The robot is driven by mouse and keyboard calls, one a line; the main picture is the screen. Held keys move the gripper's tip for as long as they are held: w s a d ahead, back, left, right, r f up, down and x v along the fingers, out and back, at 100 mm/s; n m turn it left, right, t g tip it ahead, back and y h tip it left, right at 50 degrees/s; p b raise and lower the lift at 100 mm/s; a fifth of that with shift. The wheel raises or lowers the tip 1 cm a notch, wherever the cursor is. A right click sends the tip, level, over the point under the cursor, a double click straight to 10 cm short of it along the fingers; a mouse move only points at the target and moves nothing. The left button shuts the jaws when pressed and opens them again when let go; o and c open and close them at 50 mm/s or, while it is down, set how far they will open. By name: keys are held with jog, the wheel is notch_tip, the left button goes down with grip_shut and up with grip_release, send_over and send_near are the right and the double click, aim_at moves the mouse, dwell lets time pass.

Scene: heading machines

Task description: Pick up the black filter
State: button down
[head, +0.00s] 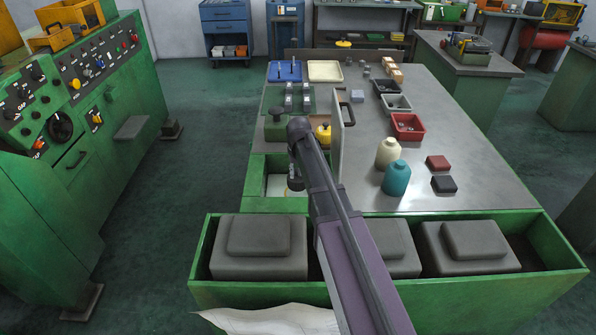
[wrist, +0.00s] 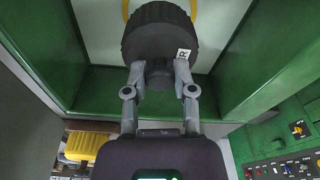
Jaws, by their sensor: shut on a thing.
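The black filter (wrist: 158,30) shows in the wrist view as a round dark disc with ribbed edges and a small neck. A white label with an R sits at its right. My gripper (wrist: 160,75) has both fingers shut on the filter's neck. Behind the filter is the pale floor (wrist: 95,40) of a green-walled compartment, with part of a yellow ring on it. In the head view the compartment (head: 257,165) is at the table's near left.
A grey upright panel (head: 337,140) with a black handle stands right of the compartment. A cream bottle (head: 389,153), a teal bottle (head: 397,180) and a red bin (head: 408,127) stand further right. A green trough (head: 480,290) with grey blocks lies in front.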

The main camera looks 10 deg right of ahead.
jog(key=shift+r+p, duration=2.5)
jog(key=shift+r, duration=0.4)
